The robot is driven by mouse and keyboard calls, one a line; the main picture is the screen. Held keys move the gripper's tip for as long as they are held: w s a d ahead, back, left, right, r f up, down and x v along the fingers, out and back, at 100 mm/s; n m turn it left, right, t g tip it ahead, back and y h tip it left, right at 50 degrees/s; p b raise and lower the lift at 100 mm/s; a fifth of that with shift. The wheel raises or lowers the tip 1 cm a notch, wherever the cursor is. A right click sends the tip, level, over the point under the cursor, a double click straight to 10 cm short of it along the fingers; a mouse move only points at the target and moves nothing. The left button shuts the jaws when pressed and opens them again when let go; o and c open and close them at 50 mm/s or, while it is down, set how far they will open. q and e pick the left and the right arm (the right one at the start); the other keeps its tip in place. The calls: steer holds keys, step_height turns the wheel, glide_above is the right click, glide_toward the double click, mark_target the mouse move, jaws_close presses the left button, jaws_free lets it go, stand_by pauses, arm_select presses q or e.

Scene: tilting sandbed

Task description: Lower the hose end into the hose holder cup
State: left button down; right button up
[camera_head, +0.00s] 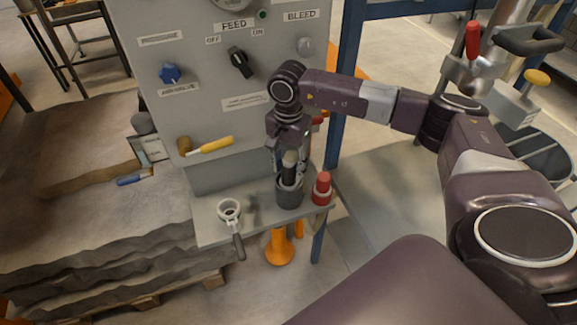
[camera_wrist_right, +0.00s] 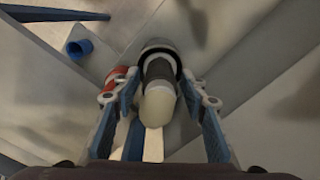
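The hose end (camera_head: 288,173) is a dark cylinder with a pale rounded top, standing about upright in the dark grey holder cup (camera_head: 289,195) on the panel's shelf. Its lower part is hidden by the cup wall. My right gripper (camera_head: 288,163) points down over it, with its fingers around the hose end's upper part. In the right wrist view, the pale top of the hose end (camera_wrist_right: 158,105) is between the two blue fingers, and gaps show on both sides, so the gripper (camera_wrist_right: 160,82) looks open. The cup's dark rim (camera_wrist_right: 160,48) surrounds the hose end. My left gripper is out of view.
A red-topped piece (camera_head: 322,188) stands close to the right of the cup. A ring-shaped tool with a dark handle (camera_head: 230,213) lies at the shelf's left. The upright panel (camera_head: 210,110) with knobs and a yellow handle (camera_head: 212,145) rises behind.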

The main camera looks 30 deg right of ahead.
steer(key=shift+o, duration=0.5)
step_height(320, 180, up, 12)
steer(key=shift+r, duration=0.1)
stand_by(0.8)
